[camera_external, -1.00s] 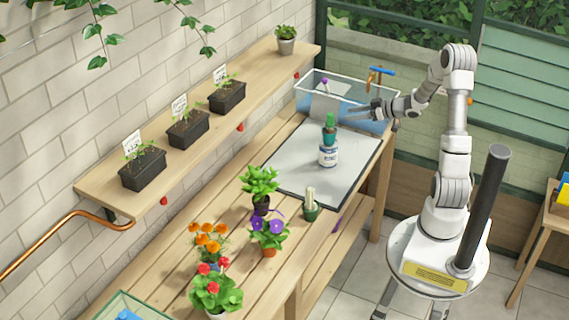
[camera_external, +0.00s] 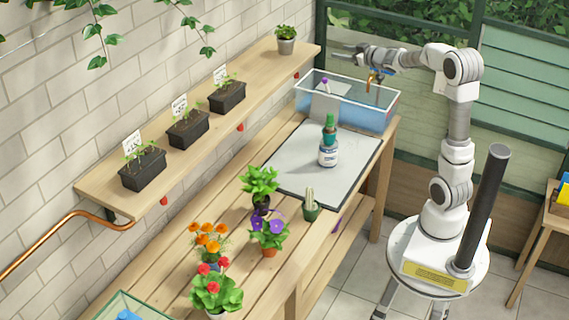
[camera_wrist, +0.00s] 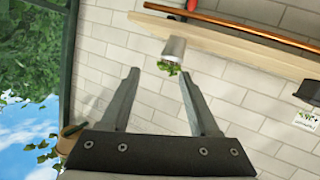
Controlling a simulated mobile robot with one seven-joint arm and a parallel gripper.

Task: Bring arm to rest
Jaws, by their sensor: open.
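My gripper (camera_external: 344,50) is raised above the clear bin at the far end of the bench, pointing left toward the wall. In the wrist view my gripper (camera_wrist: 152,80) has its two fingers spread apart with nothing between them. Beyond the fingertips there is the brick wall and a small potted plant (camera_wrist: 173,55) on the shelf. The same potted plant (camera_external: 286,40) stands at the shelf's far end in the external view, left of the gripper and apart from it.
A clear bin (camera_external: 375,118) stands below my forearm. Flower pots stand nearer on the bench. Three black planters line the shelf (camera_external: 160,195).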

